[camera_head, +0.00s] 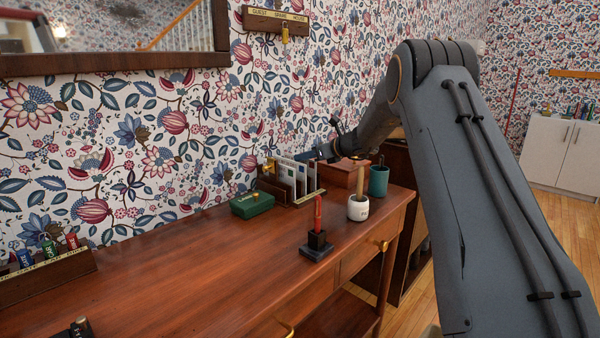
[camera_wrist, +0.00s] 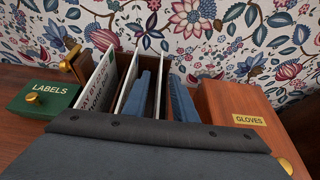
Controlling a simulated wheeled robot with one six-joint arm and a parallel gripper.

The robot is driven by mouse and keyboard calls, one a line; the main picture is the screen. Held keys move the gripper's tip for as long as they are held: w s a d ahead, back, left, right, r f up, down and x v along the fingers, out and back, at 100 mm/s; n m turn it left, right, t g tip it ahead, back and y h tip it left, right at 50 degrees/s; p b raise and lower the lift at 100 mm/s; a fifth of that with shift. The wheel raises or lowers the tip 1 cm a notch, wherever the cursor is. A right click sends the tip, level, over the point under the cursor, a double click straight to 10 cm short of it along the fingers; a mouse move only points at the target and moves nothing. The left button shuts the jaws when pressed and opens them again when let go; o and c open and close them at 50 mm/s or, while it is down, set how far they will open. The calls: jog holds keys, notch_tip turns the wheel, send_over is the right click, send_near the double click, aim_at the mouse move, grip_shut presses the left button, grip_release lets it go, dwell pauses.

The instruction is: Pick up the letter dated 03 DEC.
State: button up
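The letter rack (camera_head: 306,198) stands on the wooden desk near the wall, with several upright letters (camera_head: 290,170) in it. In the wrist view, a white letter with green print (camera_wrist: 98,88) stands at the left of the rack. No 03 DEC date is readable, so I cannot tell which letter bears it. My gripper (camera_wrist: 162,82) is down at the rack, its two blue fingers apart. A thin upright edge shows between them, apparently a letter or divider. My gripper (camera_head: 318,153) is partly hidden in the head view.
A green LABELS box (camera_wrist: 44,97) is left of the rack, and a brown GLOVES box (camera_wrist: 236,104) is right. A white pot (camera_head: 358,208), teal cup (camera_head: 378,181) and red candle on a dark stand (camera_head: 318,240) are nearby. The desk's left middle is clear.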

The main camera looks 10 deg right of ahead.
jog(key=x, duration=0.3)
jog(key=shift+w+f, duration=0.1)
jog(key=shift+w, duration=0.05)
grip_shut()
dwell(0.3)
